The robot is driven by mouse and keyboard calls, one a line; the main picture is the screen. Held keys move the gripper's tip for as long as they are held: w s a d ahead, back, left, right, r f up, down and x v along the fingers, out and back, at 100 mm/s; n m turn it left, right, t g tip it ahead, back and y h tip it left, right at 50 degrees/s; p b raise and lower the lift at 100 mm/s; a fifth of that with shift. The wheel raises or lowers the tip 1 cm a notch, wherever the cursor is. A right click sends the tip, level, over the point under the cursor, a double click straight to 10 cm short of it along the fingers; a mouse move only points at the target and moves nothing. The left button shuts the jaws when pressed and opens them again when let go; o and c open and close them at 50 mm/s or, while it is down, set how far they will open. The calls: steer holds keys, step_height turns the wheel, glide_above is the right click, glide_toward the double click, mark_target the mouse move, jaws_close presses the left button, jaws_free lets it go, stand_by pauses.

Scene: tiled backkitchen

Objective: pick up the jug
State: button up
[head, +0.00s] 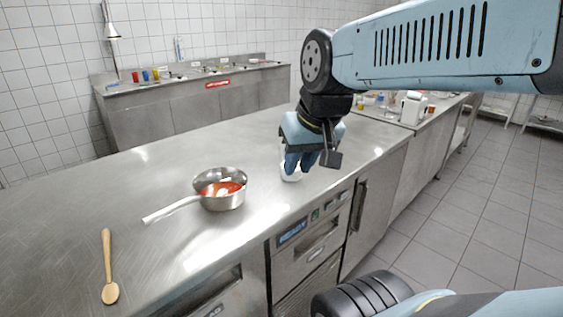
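A steel pan (224,198) with red contents stands left of my gripper, its handle pointing left. A wooden spoon (109,270) lies at the far left. A white container (413,107) stands on the counter behind, at right. The counter between spoon and pan is clear.

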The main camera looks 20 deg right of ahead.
steer(key=w+f+m+y, duration=1)
steer(key=w+m, duration=0.3)
steer(key=m, duration=0.1)
steer(key=w+d+f+m+t+h, duration=0.2)
steer(key=w+d+f+m+t, duration=0.15)
steer(key=d+m, duration=0.4)
steer(key=w+d+f+m+t+h, duration=0.25)
steer(key=d+m+t, duration=0.25)
steer(key=d, duration=0.5)
steer(key=w+d+f+m+t+h, duration=0.2)
steer(key=w+d+f+m+t, duration=0.15)
steer(key=d+m, duration=0.35)
steer(key=shift+n+t+y, duration=0.25)
steer(key=shift+n+t, duration=0.05)
steer(key=shift+n, duration=0.35)
steer(key=x, duration=0.7)
steer(key=shift+w+d+f, duration=0.2)
steer(key=shift+d+f, duration=0.1)
steer(key=shift+f+x, duration=0.15)
steer(key=shift+x, duration=1.15)
steer(key=shift+f+x, duration=0.15)
steer(key=shift+x, duration=1.15)
steer(key=shift+s+a, duration=0.1)
steer(key=shift+a, duration=0.05)
steer(key=shift+c, duration=0.2)
jaws_close()
